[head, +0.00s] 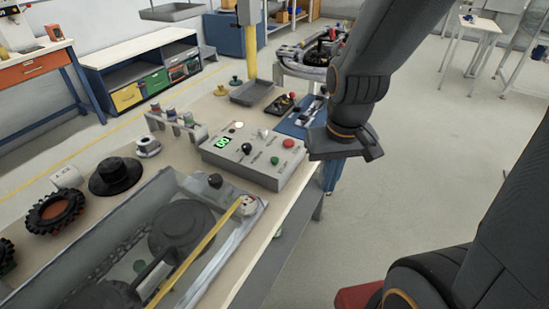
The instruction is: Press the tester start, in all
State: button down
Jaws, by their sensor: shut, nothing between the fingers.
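The tester (232,168) is a light grey box on the bench. Its sloped top has a lit green display (222,142), a red button (288,143), a small green button (274,161), a black knob (246,148) and pale round parts. The labels are too small to read, so I cannot tell which button is marked start. My gripper (343,148) is at the end of my dark arm, to the right of the tester and apart from its buttons in the picture. It is shut and empty; its fingertips are hard to make out.
A clear-sided tray (120,230) with dark parts and a yellow bar (200,250) lies in front of the tester. A small rack (178,126) stands left of it. A blue tray (300,120) and a grey bin (252,93) lie behind. The floor to the right is open.

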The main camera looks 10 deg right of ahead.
aim_at(273, 160)
jog(key=z, duration=0.95)
jog(key=k, duration=0.9)
jog(key=u, duration=0.85)
jog(key=i, duration=0.5)
jog(key=u, duration=0.05)
